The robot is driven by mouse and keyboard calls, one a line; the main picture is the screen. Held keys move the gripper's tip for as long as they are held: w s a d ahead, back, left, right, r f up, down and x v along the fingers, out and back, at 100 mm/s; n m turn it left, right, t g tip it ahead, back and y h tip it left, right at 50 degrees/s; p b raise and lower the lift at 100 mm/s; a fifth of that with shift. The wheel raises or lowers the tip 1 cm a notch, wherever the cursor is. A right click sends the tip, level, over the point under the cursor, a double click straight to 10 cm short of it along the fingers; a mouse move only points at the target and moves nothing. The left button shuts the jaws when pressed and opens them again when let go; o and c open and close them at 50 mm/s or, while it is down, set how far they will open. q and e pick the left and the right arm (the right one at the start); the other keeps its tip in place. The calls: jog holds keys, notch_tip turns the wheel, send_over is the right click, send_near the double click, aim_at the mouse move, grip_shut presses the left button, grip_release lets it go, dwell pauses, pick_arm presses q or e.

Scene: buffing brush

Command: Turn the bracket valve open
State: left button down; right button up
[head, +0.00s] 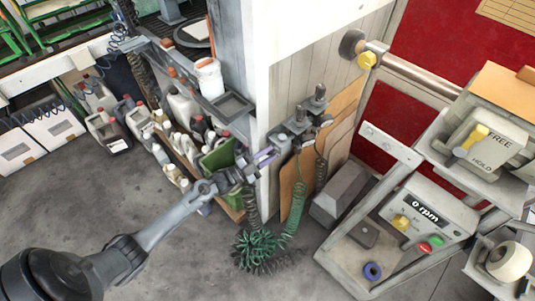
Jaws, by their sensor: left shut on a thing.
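The bracket valve (293,129) is a grey metal fitting on the corner of the pale wall panel, with dark coiled hoses below it. My left gripper (250,166) reaches up from the lower left and is shut on this lever. The gripper's fingers are small in the picture and partly cover the lever, so its exact angle is hard to tell. My right gripper is not in view.
A green coiled hose (262,247) hangs to the floor below the valve. Shelves of bottles (185,110) stand left of the panel. A machine with an rpm control box (428,213) stands at the right. The grey floor (190,245) is open at lower middle.

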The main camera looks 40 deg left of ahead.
pick_arm(q)
jog(key=shift+d+n+t+y+p, duration=0.1)
jog(key=shift+n+t+y+p, duration=0.35)
jog(key=shift+n+y, duration=1.05)
jog(key=shift+d+n+t+y+p, duration=0.1)
jog(key=shift+n+t+y+p, duration=0.3)
jog(key=shift+n, duration=2.1)
jog(key=shift+d+n+t+y+p, duration=0.1)
jog(key=shift+n+t+y+p, duration=0.6)
jog(key=shift+n, duration=1.3)
jog(key=shift+f+g+b, duration=0.1)
jog(key=shift+g+b, duration=0.15)
jog(key=shift+b, duration=0.05)
jog(key=c, duration=1.2)
grip_release()
jog(key=shift+s+a, duration=0.1)
jog(key=shift+s, duration=0.05)
jog(key=v, duration=1)
jog(key=shift+s+f+p, duration=0.15)
jog(key=shift+s+p, duration=0.1)
jog(key=shift+p, duration=0.1)
